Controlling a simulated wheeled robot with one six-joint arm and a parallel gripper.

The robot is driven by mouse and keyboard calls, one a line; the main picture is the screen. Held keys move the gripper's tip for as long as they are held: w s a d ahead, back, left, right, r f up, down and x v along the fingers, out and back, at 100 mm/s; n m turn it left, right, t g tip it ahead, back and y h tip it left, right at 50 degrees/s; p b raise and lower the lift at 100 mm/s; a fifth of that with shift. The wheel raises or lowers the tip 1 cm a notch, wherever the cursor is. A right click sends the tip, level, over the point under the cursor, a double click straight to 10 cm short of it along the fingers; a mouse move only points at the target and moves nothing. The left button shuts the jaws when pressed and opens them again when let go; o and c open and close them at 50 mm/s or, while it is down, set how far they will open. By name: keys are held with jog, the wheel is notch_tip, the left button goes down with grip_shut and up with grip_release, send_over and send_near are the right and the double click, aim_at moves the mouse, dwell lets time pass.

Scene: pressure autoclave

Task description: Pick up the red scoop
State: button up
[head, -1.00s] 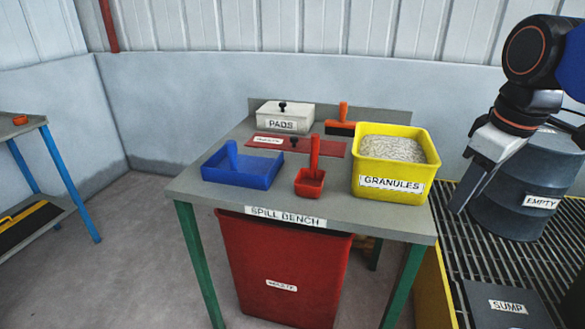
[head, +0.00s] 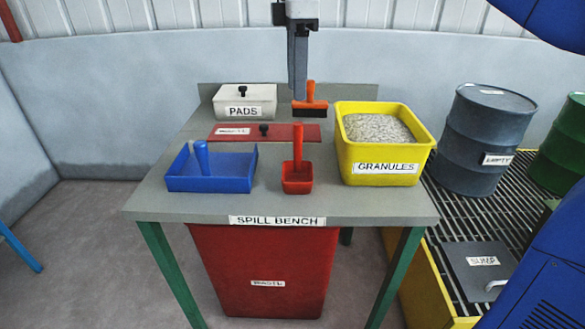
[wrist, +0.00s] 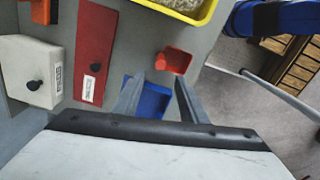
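The red scoop (head: 297,183) stands on the grey spill bench (head: 350,205) near its front edge, its handle pointing up. In the wrist view the scoop (wrist: 176,61) is just beyond the fingertips, near the right finger. My gripper (head: 299,96) points down over the bench, above and apart from the scoop in the head view. In the wrist view my gripper (wrist: 159,77) has its two fingers spread with nothing held between them.
A blue tray (head: 210,182) with a blue upright handle is left of the scoop, and the yellow granules bin (head: 385,170) is right. Behind are a red lid (head: 285,132), an orange-handled brush (head: 310,98) and the white pads box (head: 244,100). A red waste bin (head: 262,265) stands below.

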aim_at(298, 152)
notch_tip(298, 152, down, 16)
jog(key=shift+d+r, duration=0.15)
jog(key=shift+r, duration=0.1)
grip_shut()
dwell(0.5)
